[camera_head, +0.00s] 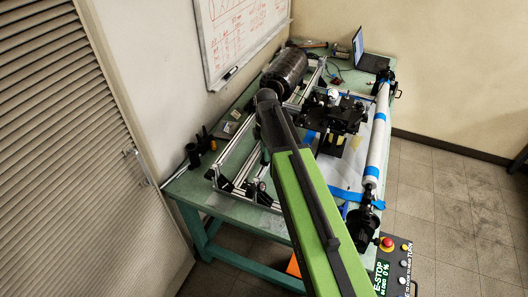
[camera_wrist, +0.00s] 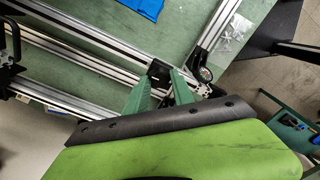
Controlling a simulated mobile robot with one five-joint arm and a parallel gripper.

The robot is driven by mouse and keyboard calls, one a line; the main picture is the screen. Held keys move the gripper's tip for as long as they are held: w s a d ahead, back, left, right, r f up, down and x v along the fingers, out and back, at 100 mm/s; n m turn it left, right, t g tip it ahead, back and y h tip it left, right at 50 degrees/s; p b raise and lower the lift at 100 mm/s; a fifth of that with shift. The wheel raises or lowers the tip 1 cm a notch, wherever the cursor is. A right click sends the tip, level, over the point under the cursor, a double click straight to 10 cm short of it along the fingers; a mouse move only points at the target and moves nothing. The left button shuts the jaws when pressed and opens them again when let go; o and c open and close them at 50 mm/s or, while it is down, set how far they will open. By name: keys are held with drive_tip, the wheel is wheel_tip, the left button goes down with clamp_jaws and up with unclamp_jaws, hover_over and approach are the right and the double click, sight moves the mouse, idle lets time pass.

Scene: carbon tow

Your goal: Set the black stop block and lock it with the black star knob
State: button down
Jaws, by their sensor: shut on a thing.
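In the wrist view my gripper (camera_wrist: 163,73) has two green fingers reaching onto an aluminium rail frame. A small black block (camera_wrist: 158,70), which looks like the stop block, sits between the fingertips, right at the rail. My gripper is shut on it. Whether the block is seated on the rail I cannot tell. The black star knob cannot be made out surely in either view. In the head view my green arm covers part of the frame (camera_head: 238,153), and my fingers are not visible there.
The green table (camera_head: 192,188) also carries a black wound spool (camera_head: 287,70), a dark mechanism (camera_head: 335,112), a long white roller (camera_head: 378,135) and a laptop (camera_head: 369,56). An E-stop box (camera_head: 391,265) stands at front right.

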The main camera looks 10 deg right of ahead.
drive_tip(key=n, duration=0.4)
drive_tip(key=shift+n, duration=0.4)
idle(0.4)
drive_tip(key=c, duration=1.1)
unclamp_jaws()
wheel_tip(320, 180, up, 17)
drive_tip(key=p, duration=1.7)
drive_tip(key=shift+r, duration=0.2)
